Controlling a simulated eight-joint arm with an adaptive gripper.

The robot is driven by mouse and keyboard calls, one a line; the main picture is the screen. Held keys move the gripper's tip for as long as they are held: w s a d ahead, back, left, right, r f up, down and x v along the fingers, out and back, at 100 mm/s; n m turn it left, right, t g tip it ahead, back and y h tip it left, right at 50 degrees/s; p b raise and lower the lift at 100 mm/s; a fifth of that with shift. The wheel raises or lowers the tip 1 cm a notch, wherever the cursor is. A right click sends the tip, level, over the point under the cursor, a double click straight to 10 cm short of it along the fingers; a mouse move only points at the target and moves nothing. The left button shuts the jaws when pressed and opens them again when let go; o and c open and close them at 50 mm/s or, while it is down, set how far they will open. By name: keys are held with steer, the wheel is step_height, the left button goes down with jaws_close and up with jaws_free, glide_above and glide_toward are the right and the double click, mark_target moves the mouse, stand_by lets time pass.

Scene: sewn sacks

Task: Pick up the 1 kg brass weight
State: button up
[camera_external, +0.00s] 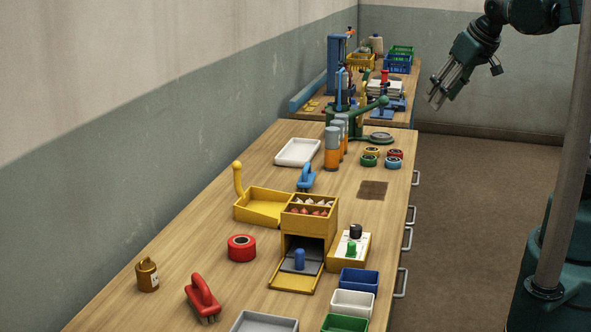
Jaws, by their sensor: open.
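The brass weight (147,275) stands upright at the near left of the wooden bench, with a knob on top and a small pale label on its side. My gripper (437,98) hangs in the air at the upper right, beyond the bench's right edge and over the floor. Its fingers point down and to the left, are apart and hold nothing. It is far from the weight.
A red-handled tool (203,298) stands right of the weight, and a red roll (241,248) lies farther back. A yellow tray (262,207), a yellow box (309,217) and small bins (352,303) fill the middle and right. Bare wood surrounds the weight.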

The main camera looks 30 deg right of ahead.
steer(key=w+a+r+n+g, duration=0.1)
steer(key=w+a+n, duration=0.1)
steer(key=w+a, duration=0.5)
steer(key=w+a+r+n+g+y, duration=0.15)
steer(key=w+a, duration=0.25)
steer(key=a, duration=0.6)
steer(key=w+a+n, duration=0.3)
steer(key=w+a, duration=0.2)
steer(key=a, duration=0.4)
steer(key=w+a+f+n+g, duration=0.1)
steer(key=a+f, duration=0.1)
steer(key=a, duration=0.5)
steer(key=w+a+f+n+g, duration=0.1)
steer(key=w+a, duration=0.1)
steer(key=a, duration=0.4)
steer(key=n+g+h, duration=0.2)
steer(key=n, duration=0.6)
glide_above(144, 265)
steer(key=f, duration=2.4)
steer(key=shift+w+d, duration=0.15)
steer(key=shift+w, duration=0.05)
steer(key=shift+s+a+f, duration=0.15)
steer(key=shift+s+a, duration=0.1)
steer(key=shift+f, duration=1.3)
